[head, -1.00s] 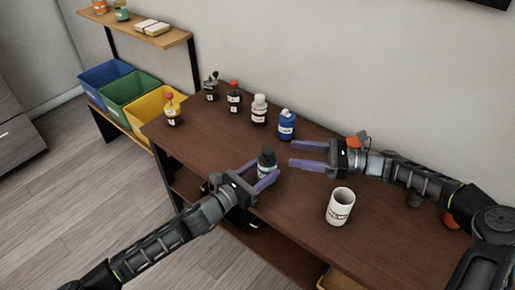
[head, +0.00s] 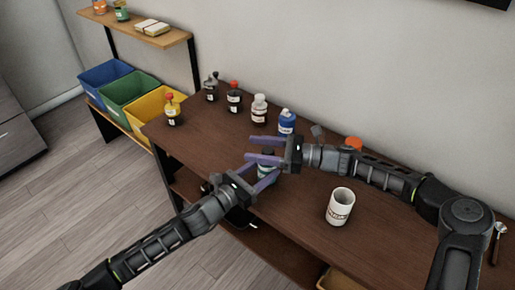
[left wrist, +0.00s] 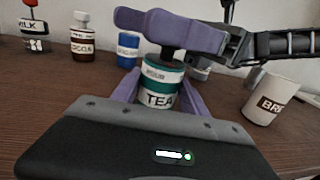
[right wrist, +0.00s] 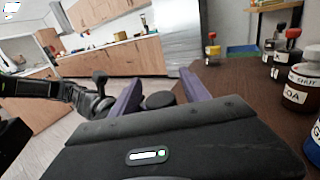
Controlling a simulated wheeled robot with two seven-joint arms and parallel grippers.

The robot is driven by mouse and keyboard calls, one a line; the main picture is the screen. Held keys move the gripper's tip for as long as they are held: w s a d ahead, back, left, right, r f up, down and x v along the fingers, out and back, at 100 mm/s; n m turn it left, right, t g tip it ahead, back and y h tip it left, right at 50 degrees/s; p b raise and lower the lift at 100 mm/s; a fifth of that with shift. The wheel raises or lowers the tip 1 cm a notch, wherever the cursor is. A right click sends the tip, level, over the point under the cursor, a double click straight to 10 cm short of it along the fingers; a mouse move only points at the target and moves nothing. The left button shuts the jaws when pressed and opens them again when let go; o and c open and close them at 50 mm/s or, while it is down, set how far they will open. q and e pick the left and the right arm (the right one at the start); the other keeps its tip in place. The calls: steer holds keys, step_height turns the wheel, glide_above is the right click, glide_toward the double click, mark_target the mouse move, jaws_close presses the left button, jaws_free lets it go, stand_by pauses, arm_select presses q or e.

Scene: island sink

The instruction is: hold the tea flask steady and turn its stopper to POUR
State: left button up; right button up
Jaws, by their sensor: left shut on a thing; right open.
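The tea flask (head: 266,176) stands on the brown table, upright, with a teal body and a white TEA label in the left wrist view (left wrist: 160,97). My left gripper (head: 264,178) is shut around its body. The dark stopper (right wrist: 160,99) lies between the fingers of my right gripper (right wrist: 160,90) in the right wrist view. My right gripper is open, its fingers spread either side of the stopper with a gap visible. In the head view my right fingers hide most of the stopper. Small lettering shows on the upper band, too small to read surely.
A white mug (head: 340,207) stands right of the flask, near the right forearm. A blue bottle (head: 287,122), a cocoa bottle (head: 259,110) and several other bottles line the back left. A spoon (head: 497,238) lies far right. The table front is clear.

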steer(key=shift+c, duration=0.3)
jaws_close()
stand_by(0.3)
